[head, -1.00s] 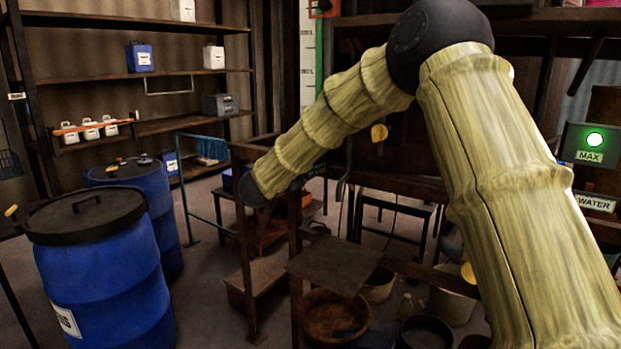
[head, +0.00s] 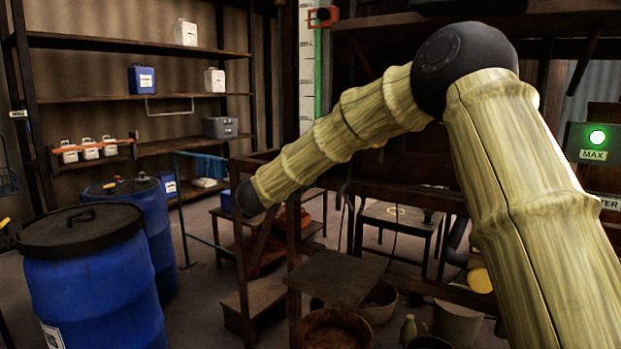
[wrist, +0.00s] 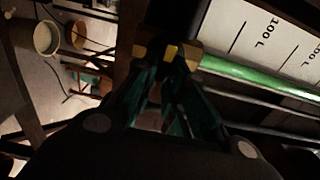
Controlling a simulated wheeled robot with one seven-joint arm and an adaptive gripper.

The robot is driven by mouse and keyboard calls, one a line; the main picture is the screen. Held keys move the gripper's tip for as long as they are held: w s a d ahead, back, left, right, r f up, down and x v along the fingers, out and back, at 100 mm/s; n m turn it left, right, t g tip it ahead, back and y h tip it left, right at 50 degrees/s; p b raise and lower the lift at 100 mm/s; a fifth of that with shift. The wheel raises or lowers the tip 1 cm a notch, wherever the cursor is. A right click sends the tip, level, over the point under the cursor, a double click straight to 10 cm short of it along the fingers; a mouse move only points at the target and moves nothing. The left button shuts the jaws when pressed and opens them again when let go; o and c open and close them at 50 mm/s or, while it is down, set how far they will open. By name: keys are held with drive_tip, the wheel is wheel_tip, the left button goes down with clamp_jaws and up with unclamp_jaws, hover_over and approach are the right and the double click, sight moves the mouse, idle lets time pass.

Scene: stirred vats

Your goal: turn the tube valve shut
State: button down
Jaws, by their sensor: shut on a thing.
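In the wrist view my gripper (wrist: 167,56) has its dark green fingers closed together, with brass-coloured tips on either side of a small yellow piece. This yellow piece looks like the handle of the tube valve (wrist: 172,50). It sits against a dark block at the end of the green tube (wrist: 245,72). How far the handle is turned is too dark to tell. In the head view the green tube (head: 318,75) stands upright at top centre; my arm's bamboo-like links cross in front and my gripper is not visible.
A white litre scale (wrist: 262,38) runs beside the tube. A red bracket (head: 322,16) is near its top in the head view. Blue barrels (head: 95,290) stand at left, with shelves behind. A small table (head: 335,277) and buckets (head: 458,318) crowd the floor below my arm.

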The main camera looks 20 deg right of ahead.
drive_tip(key=shift+f, duration=0.25)
drive_tip(key=c, duration=1.5)
unclamp_jaws()
drive_tip(key=shift+r, duration=0.1)
drive_tip(key=shift+o, duration=0.2)
drive_tip(key=v, duration=1.2)
drive_tip(key=shift+s, duration=0.1)
